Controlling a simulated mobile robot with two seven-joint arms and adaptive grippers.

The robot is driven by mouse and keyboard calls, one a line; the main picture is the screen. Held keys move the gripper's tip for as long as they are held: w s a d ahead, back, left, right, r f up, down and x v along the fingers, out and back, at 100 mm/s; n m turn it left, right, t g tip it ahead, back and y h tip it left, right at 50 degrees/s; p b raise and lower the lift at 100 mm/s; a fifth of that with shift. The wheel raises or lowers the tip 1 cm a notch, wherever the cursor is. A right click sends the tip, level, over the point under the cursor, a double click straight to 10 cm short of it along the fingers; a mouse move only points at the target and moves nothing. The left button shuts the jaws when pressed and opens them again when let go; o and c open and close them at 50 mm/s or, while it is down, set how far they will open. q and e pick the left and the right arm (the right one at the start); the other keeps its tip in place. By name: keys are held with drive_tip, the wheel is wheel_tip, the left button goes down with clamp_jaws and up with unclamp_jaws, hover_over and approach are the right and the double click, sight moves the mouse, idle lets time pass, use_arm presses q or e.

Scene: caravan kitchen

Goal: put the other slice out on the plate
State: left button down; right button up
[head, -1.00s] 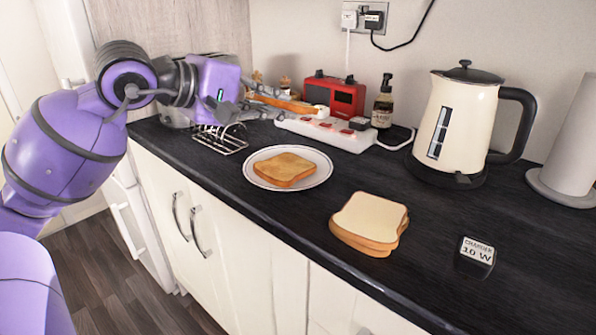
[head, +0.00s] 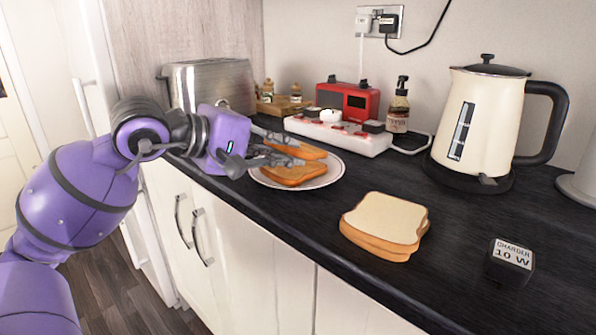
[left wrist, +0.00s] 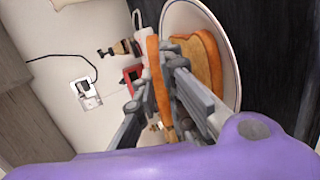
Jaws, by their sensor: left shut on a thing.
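My left gripper (head: 270,152) is shut on a browned slice (head: 300,150), held on edge above the back of the plate. The held slice also shows in the left wrist view (left wrist: 157,85) as a thin edge between the fingers. The white plate (head: 337,170) stands on the dark counter. Another toasted slice (head: 292,177) lies flat on it, partly hidden by my fingers; it also shows in the left wrist view (left wrist: 207,62). I cannot tell whether the held slice touches anything below. My right gripper is out of view.
A stack of pale bread (head: 385,225) lies right of the plate, with a charger block (head: 510,262) beyond it. A power strip (head: 345,135), red radio (head: 350,100) and bottle (head: 398,107) stand behind. A kettle (head: 480,125) is at right, a toaster (head: 210,85) at back left.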

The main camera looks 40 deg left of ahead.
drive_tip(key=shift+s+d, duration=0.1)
use_arm(q)
drive_tip(key=c, duration=2.1)
unclamp_jaws()
drive_tip(key=shift+o, duration=0.5)
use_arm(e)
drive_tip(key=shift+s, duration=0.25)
